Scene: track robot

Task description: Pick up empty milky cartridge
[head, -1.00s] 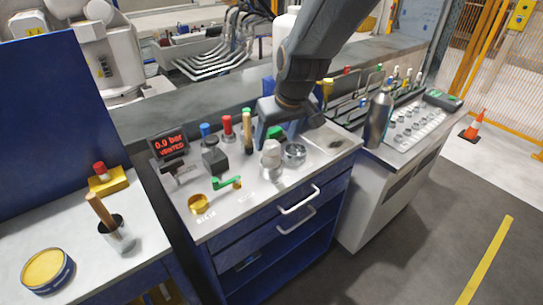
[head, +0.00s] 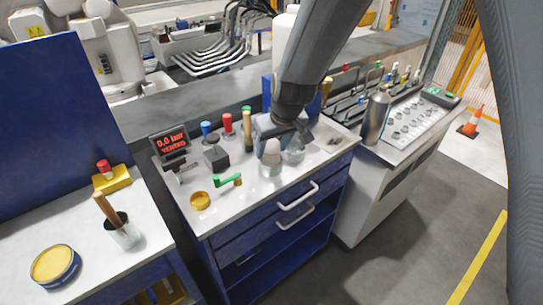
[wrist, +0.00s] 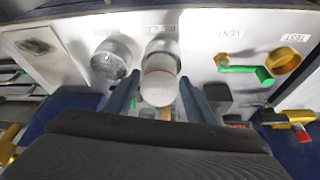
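The milky cartridge (head: 271,153) is a whitish, rounded cylinder standing upright on the bench top. In the wrist view the milky cartridge (wrist: 160,78) lies between my two blue fingers, with a thin reddish line around it. My gripper (wrist: 159,85) is open, a finger on either side of it; I cannot tell whether either touches. In the head view my gripper (head: 281,132) is just behind the cartridge, its fingertips partly hidden. Whether the cartridge is empty is not clear.
A clear round cup (wrist: 111,58) stands close beside the cartridge. A green-handled valve (wrist: 245,72) with a brass ring (wrist: 284,62) is on the other side. Dark knobs, red and blue-topped parts and a pressure display (head: 169,142) stand behind. A steel bottle (head: 374,117) stands right.

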